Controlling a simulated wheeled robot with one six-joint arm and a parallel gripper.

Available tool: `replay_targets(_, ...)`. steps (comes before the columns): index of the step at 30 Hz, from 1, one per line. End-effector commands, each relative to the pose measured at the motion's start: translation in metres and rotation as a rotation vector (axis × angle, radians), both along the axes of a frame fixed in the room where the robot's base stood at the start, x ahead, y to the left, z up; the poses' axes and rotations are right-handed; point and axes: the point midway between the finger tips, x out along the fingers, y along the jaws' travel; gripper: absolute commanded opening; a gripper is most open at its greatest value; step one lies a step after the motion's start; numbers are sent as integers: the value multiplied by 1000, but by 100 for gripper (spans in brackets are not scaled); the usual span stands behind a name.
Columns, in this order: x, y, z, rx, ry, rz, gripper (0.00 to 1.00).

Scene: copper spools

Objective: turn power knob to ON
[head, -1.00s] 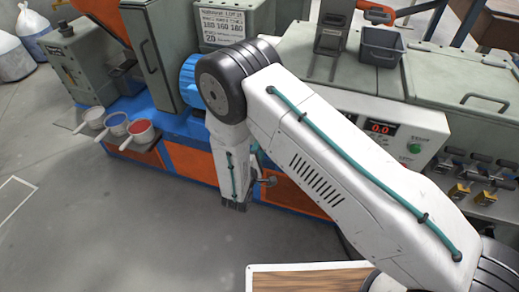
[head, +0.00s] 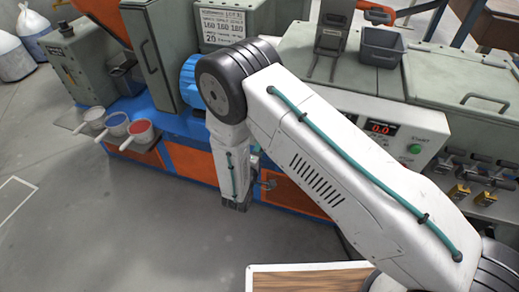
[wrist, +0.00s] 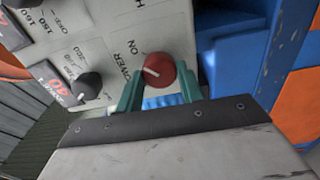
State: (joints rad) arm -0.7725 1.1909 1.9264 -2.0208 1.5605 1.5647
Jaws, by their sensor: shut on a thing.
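The red power knob (wrist: 153,70) is on a light grey panel in the wrist view, with a white pointer line across its face. The printed words POWER and ON are beside it on the left. The line slants toward the upper left, the side where ON is printed; I cannot tell its exact setting. My gripper (wrist: 160,82) is shut on the knob, with one green finger on each side of it. In the head view the knob and my fingertips are hidden.
A black knob (wrist: 87,87) sits left of the red one on the same panel. Blue machine frame (wrist: 230,60) lies to the right. In the head view, three cups (head: 117,124) stand at the machine's left, and a green button (head: 415,149) is on its right panel.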

Motion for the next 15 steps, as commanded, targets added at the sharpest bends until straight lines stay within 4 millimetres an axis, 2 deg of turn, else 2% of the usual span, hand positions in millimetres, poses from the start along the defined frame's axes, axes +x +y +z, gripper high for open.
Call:
replay_targets(1, 0, 0, 0, 0, 1, 1, 40)
replay_targets(3, 0, 0, 0, 0, 1, 1, 59)
replay_targets(11, 0, 0, 0, -1, 1, 0, 59)
replay_targets(15, -9, 4, 0, -1, 1, 3, 59)
